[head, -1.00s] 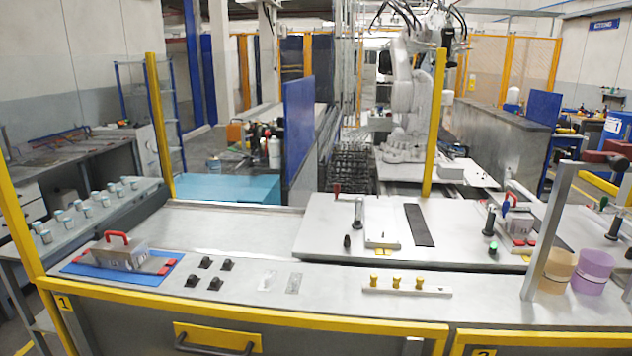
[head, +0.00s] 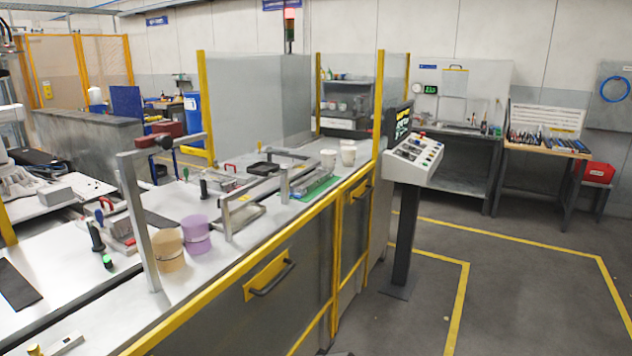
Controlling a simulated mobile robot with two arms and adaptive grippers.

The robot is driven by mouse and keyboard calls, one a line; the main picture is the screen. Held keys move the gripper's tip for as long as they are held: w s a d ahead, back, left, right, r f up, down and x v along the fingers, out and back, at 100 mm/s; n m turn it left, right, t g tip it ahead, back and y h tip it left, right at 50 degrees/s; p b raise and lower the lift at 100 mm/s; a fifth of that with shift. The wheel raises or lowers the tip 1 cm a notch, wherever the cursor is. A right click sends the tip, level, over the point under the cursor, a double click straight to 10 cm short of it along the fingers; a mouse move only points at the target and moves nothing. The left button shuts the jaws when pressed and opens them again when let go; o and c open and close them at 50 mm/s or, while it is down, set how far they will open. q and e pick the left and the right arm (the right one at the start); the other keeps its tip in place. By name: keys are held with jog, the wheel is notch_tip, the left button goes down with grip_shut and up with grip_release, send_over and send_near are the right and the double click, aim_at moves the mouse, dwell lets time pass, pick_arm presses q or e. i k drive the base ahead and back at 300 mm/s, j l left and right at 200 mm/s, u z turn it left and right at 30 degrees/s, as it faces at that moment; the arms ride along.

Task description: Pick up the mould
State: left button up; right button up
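A grey metal block with a red handle (head: 116,226), which may be a mould, sits on the white bench at the left, behind a grey upright post. A flat grey item with a small red handle (head: 228,178) lies farther along the bench; whether it is a mould is too small to tell. The similar block on a blue mat from the earlier view is out of frame. Neither of my grippers shows.
An orange tub (head: 169,250) and a purple tub (head: 196,236) stand by the grey post (head: 140,225). Two white cups (head: 328,159) stand at the bench's far end. A control console (head: 413,160) stands beyond the yellow-edged bench. The floor (head: 530,300) at right is clear.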

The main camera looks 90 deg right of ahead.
aim_at(311, 180)
jog(key=z, duration=2.8)
jog(key=i+l, duration=0.35)
jog(key=i+u, duration=0.05)
jog(key=i, duration=0.05)
